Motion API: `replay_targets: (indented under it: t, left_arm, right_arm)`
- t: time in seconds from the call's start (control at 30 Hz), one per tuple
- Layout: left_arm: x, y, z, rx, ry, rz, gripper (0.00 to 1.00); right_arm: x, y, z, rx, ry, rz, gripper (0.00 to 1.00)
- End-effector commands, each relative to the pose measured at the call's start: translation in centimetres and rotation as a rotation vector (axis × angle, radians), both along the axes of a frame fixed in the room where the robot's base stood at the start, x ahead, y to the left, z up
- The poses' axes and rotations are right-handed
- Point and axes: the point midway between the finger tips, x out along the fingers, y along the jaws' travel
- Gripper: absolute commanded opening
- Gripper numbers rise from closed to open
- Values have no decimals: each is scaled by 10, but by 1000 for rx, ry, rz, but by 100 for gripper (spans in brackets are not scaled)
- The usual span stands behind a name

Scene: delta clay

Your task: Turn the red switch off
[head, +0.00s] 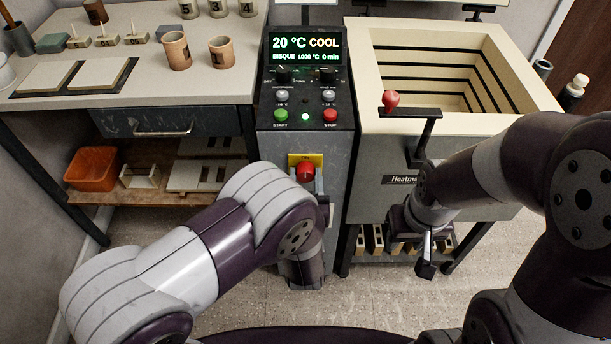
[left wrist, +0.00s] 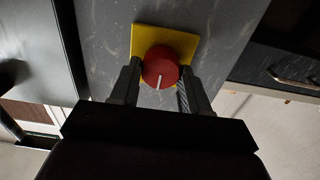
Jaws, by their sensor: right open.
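The red switch (head: 305,172) is a round knob on a yellow plate (head: 293,158) on the front of the grey control cabinet. In the left wrist view the red switch (left wrist: 160,66) shows a white mark pointing toward the bottom of the picture. My left gripper (left wrist: 160,82) has one finger on each side of the knob, close against it with no clear gap. In the head view my left arm hides most of that gripper; one finger shows just right of the knob. My right gripper (head: 426,262) is open and empty, low in front of the kiln.
The cabinet display (head: 305,48) reads 20 °C COOL. Green (head: 281,115) and red (head: 330,115) buttons sit above the switch, with a lit green lamp between. The open kiln (head: 372,75) stands right, a worktable (head: 235,85) with pots left.

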Motion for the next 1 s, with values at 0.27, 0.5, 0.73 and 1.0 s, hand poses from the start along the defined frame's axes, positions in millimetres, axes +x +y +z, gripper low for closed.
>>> replay_targets:
  t: [0.27, 0.5, 0.73, 1.0]
  left_arm:
    - [0, 0, 0, -4, 0, 0, 13]
    - [0, 0, -1, -68, 1, 1, 13]
    - [0, 1, -1, -234, 1, 1, 13]
    - [0, 2, -2, -491, 0, 1, 13]
  right_arm:
    - [0, 0, 0, 0, 0, 0, 43]
    - [0, 0, -2, 0, 0, 0, 43]
    - [0, 0, -5, 0, 0, 0, 43]
    - [0, 0, -11, 0, 0, 0, 43]
